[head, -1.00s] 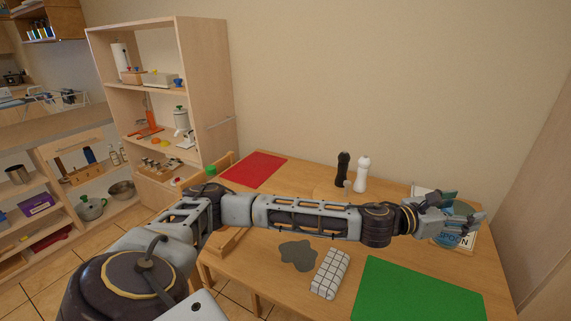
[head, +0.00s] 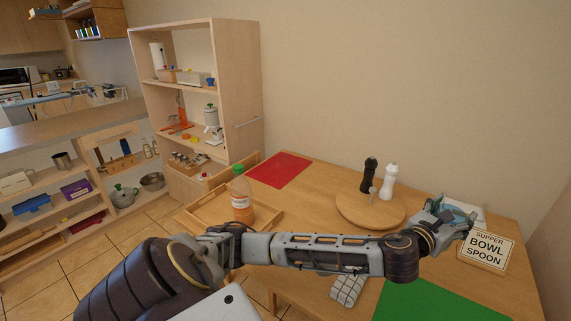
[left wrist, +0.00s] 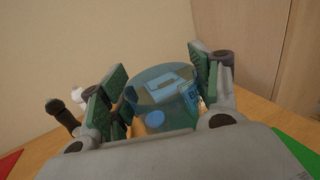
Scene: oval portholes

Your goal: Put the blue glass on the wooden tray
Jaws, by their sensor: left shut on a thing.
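The blue glass (left wrist: 160,98) is see-through and sits between the two green-padded fingers of my left gripper (left wrist: 160,95) in the left wrist view. In the head view my left gripper (head: 452,217) is shut on it at the right side of the table, beside the sign; the fingers mostly hide the glass there. I cannot tell how high it is held above the table. The wooden tray (head: 208,210) lies at the table's left end, far from the gripper, with a bottle (head: 241,200) of orange liquid with a green cap standing on it. My right gripper is out of view.
A round wooden board (head: 350,210) carries a black mill (head: 369,175) and a white mill (head: 389,182) between gripper and tray. A sign (head: 487,247) stands right of the gripper. A green mat (head: 430,303), checkered block (head: 347,289) and red mat (head: 279,170) lie on the table.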

